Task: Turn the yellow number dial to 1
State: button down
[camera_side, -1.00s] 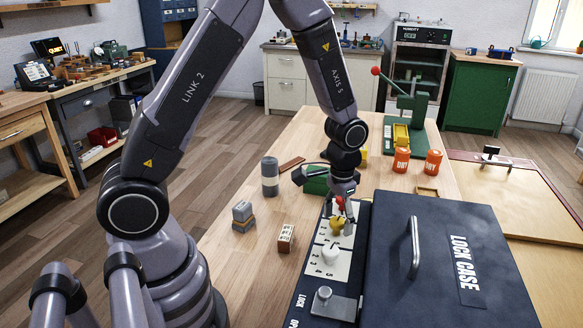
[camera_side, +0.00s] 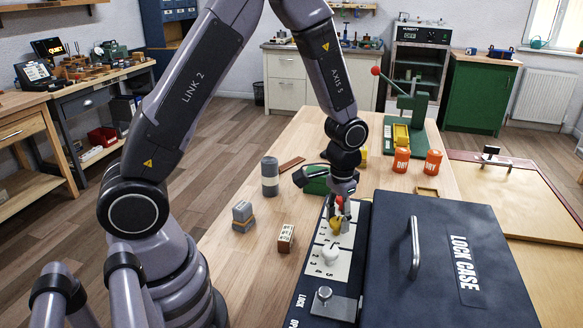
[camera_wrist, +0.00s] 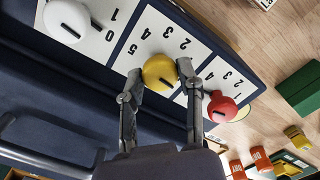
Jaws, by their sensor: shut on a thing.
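The yellow number dial (camera_wrist: 159,70) is a round knob with a dark pointer mark, on a white plate (camera_wrist: 150,22) with printed digits. In the wrist view its mark points toward the bottom right, away from the visible digits. I cannot tell which number it marks. My gripper (camera_wrist: 158,76) is shut on the dial, one finger on each side. In the side view my gripper (camera_side: 339,213) comes down from above over the yellow dial (camera_side: 335,228), and its fingers hide part of it.
A white dial (camera_wrist: 67,20) and a red dial (camera_wrist: 222,106) flank the yellow one, the red close to one finger. The dark lock case (camera_side: 445,250) with its raised handle (camera_side: 414,247) stands right of the dials. Small blocks (camera_side: 286,238) lie left on the table.

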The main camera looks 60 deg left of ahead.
aim_at(338, 220)
jog(key=n, duration=0.6)
jog(key=shift+n, duration=0.4)
dwell(0.4)
jog(key=c, duration=0.7)
grip_release()
notch_tip(338, 220, up, 12)
